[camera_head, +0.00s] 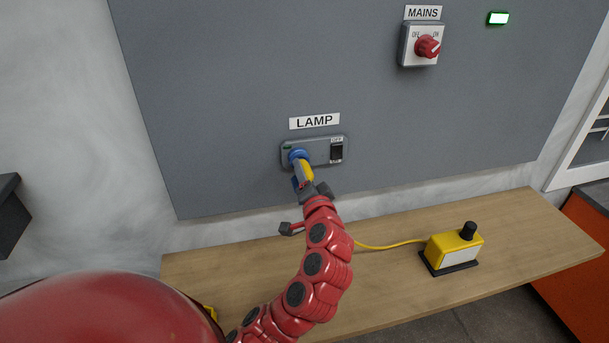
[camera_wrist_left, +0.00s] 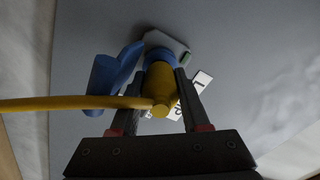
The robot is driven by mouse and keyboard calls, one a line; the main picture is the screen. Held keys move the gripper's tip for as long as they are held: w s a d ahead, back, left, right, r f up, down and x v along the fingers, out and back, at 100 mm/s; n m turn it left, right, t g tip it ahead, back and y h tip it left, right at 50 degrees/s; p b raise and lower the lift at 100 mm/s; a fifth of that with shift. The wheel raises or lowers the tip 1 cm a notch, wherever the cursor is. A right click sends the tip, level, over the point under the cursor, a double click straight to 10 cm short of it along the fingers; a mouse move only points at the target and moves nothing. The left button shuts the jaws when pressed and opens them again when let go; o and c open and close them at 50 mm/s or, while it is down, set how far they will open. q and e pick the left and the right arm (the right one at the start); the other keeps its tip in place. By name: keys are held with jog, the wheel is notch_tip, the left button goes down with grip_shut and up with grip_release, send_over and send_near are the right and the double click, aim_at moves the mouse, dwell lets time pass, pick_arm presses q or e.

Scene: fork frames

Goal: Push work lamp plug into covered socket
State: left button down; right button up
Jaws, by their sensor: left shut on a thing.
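My left gripper (camera_head: 304,172) is shut on the yellow plug (camera_head: 307,169), which also shows between the fingers in the left wrist view (camera_wrist_left: 159,85). The plug's front is at the blue socket ring (camera_head: 298,155); how deep it sits I cannot tell. The socket's blue cover (camera_wrist_left: 112,72) is swung open to one side of the plug in the left wrist view. The socket sits on a grey plate (camera_head: 316,150) under the LAMP label (camera_head: 314,121), with a black switch (camera_head: 336,152) at its right. My right gripper is not in view.
A yellow cable (camera_head: 390,246) runs along the wooden bench (camera_head: 520,228) to a yellow box with a black knob (camera_head: 455,249). A red MAINS switch (camera_head: 428,47) is high on the grey panel (camera_head: 220,70), near a lit green lamp (camera_head: 498,18). The panel around the socket is clear.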

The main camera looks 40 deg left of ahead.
pick_arm(q)
jog(key=shift+w+a, duration=0.2)
jog(key=shift+a, duration=0.05)
jog(key=c, duration=0.6)
grip_release()
jog(key=shift+w, duration=0.1)
jog(key=o, duration=0.3)
jog(key=shift+f, duration=0.2)
jog(key=shift+s+d+f+b, duration=0.1)
jog(key=shift+s+d+b, duration=0.15)
jog(key=shift+d+b, duration=0.05)
jog(key=p+v, duration=0.4)
jog(key=v, duration=1.2)
jog(key=shift+s+d+r+p, duration=0.2)
jog(key=shift+s+r+p, duration=0.15)
jog(key=shift+s+p, duration=0.05)
